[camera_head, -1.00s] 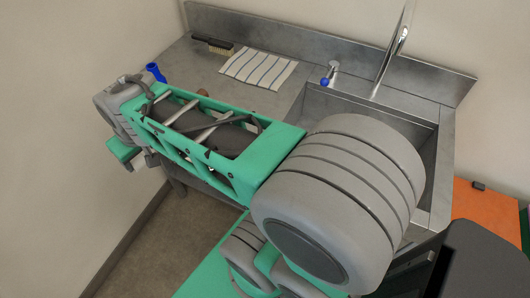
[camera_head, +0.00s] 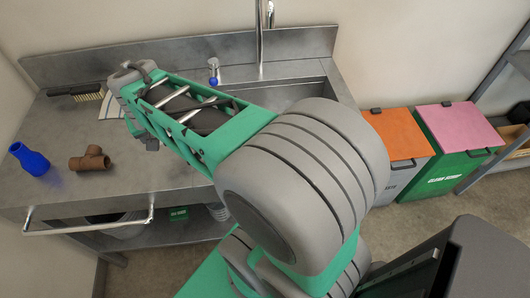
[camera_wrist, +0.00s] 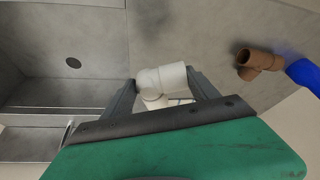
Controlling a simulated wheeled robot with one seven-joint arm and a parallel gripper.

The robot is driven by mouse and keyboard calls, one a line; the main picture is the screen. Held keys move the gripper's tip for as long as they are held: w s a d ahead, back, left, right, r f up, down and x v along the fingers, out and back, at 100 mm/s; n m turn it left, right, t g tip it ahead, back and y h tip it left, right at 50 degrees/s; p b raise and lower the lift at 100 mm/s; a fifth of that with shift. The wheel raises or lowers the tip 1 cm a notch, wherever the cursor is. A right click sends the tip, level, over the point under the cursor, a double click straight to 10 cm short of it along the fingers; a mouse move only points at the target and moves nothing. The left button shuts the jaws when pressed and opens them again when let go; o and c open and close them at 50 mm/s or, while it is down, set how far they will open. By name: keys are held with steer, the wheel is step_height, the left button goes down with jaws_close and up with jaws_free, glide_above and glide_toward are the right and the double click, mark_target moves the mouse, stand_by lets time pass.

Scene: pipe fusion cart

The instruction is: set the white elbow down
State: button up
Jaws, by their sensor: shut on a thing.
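The white elbow (camera_wrist: 165,80) is between the two fingers of my gripper (camera_wrist: 160,82) in the wrist view. My gripper is shut on it. Behind it in that view is the grey metal counter (camera_wrist: 200,30), close to the sink's edge. I cannot tell how high the elbow is above the counter or whether it touches. In the head view my own arm hides the elbow and the fingers.
A brown tee (camera_head: 90,160) and a blue fitting (camera_head: 30,160) lie on the counter's left part. The sink (camera_head: 290,97) is right of my gripper. A brush (camera_head: 88,93) and striped cloth (camera_head: 112,105) lie at the back. Lidded bins (camera_head: 398,135) stand right.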

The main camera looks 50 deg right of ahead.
steer(key=s+d+f+m+g+h+b, duration=0.1)
steer(key=s+d+f+m+b, duration=0.2)
steer(key=d, duration=0.4)
steer(key=d+f+m+g+h+b, duration=0.1)
steer(key=d+f+m, duration=0.1)
steer(key=d+m, duration=0.35)
steer(key=s+d+f+m+g+h+b, duration=0.1)
steer(key=s+d+f+m+g+b, duration=0.2)
steer(key=d, duration=0.5)
steer(key=s+d+f+m+g+y+b, duration=0.2)
steer(key=s+d+f+m, duration=0.2)
steer(key=s+d+m, duration=0.3)
steer(key=s+d+f+m+g+y+b, duration=0.1)
steer(key=s+d+f+m+b, duration=0.2)
steer(key=s+d+f+m, duration=0.35)
steer(key=shift+m, duration=0.8)
steer(key=x, duration=0.3)
steer(key=w+b+x, duration=0.1)
steer(key=x, duration=0.4)
steer(key=shift+w+f+b, duration=0.3)
steer(key=shift+f+b, duration=0.1)
steer(key=shift+f, duration=0.25)
steer(key=o, duration=1.5)
steer(key=p+v, duration=0.2)
steer(key=v, duration=1)
steer(key=shift+p, duration=0.4)
